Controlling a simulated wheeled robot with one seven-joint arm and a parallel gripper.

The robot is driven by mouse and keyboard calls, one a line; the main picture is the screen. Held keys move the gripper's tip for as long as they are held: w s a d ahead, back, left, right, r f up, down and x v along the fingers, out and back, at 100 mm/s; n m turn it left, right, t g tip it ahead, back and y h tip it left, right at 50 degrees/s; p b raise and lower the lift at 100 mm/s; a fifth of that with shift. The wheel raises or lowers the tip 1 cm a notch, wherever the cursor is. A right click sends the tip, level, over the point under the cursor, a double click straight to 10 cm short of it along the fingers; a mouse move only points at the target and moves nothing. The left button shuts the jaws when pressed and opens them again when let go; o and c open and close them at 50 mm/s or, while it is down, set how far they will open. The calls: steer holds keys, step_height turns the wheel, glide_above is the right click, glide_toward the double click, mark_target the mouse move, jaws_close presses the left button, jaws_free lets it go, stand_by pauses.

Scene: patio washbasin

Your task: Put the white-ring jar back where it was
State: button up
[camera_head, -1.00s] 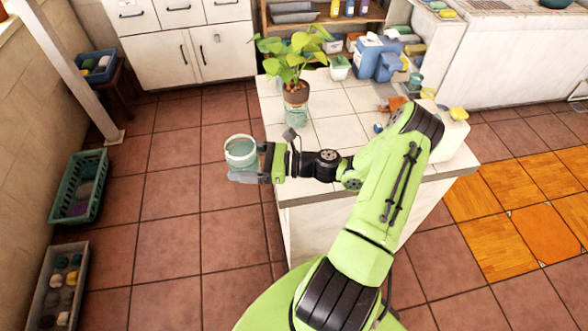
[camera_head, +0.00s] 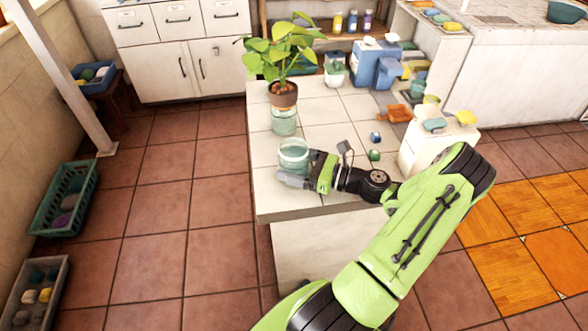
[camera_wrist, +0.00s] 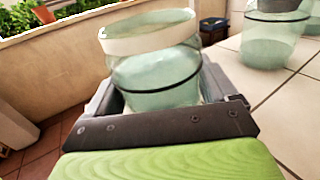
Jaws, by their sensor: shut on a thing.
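The white-ring jar (camera_head: 294,156) is pale green glass with a white band at its rim. My gripper (camera_head: 296,178) is shut on it near the left front corner of the tiled counter. In the wrist view the jar (camera_wrist: 155,65) sits tilted between the fingers, with a dark line around its body. Its base is hidden by my gripper, so I cannot tell whether it touches the counter.
A second glass jar (camera_head: 284,122) with a potted plant (camera_head: 284,94) on top stands just behind. The tiled counter (camera_head: 325,112) is bare between there and the small blue and green items (camera_head: 375,146). A white block (camera_head: 425,148) stands at right.

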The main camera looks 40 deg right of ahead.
steer(key=shift+r, duration=0.1)
steer(key=o, duration=1.2)
steer(key=shift+f, duration=0.2)
steer(key=shift+o, duration=0.2)
steer(key=shift+r, duration=0.2)
steer(key=p+v, duration=0.3)
steer(key=v, duration=0.9)
steer(key=shift+s, duration=0.1)
